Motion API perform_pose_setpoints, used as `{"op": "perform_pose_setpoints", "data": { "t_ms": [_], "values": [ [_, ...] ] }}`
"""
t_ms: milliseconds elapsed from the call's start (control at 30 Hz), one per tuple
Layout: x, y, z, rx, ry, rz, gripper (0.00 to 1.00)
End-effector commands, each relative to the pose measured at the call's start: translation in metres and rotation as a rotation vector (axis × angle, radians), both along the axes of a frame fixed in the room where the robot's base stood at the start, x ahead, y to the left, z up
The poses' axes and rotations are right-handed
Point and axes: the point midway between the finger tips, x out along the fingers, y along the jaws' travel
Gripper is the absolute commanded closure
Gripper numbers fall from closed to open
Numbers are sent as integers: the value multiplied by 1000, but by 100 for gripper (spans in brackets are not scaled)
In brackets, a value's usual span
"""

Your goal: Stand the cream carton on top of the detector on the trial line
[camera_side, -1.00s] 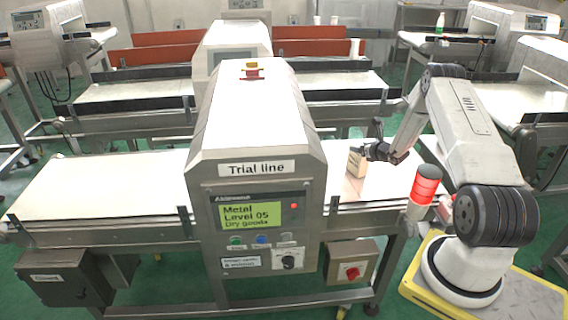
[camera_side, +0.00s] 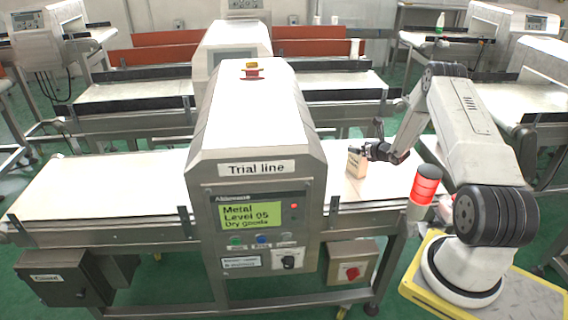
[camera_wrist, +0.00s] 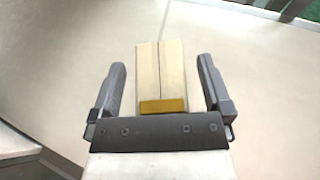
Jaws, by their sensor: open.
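The cream carton (camera_side: 356,163) stands upright on the right part of the trial line's conveyor, just right of the detector. In the wrist view the carton (camera_wrist: 161,70) lies between the two fingers, with a gap on each side. My gripper (camera_side: 368,150) is at the carton, open around it; in the wrist view my gripper (camera_wrist: 162,85) shows both fingers spread. The detector (camera_side: 255,130) is a large grey housing labelled "Trial line", with a lit green screen reading "Metal Level 05 Dry goods".
A red-lit beacon (camera_side: 425,186) stands at the conveyor's front right. The left conveyor belt (camera_side: 100,185) is clear. Other detector lines stand behind.

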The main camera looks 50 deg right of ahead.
Motion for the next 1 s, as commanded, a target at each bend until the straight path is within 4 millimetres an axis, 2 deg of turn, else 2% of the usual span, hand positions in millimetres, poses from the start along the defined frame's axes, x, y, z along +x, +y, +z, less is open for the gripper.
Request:
{"op": "perform_pose_setpoints", "data": {
  "t_ms": [300,700,1000],
  "values": [
    [-24,9,11,1,0,-1,0],
    [-22,9,61,-3,-1,0,0],
    [-23,9,79,0,0,0,0]
  ]
}}
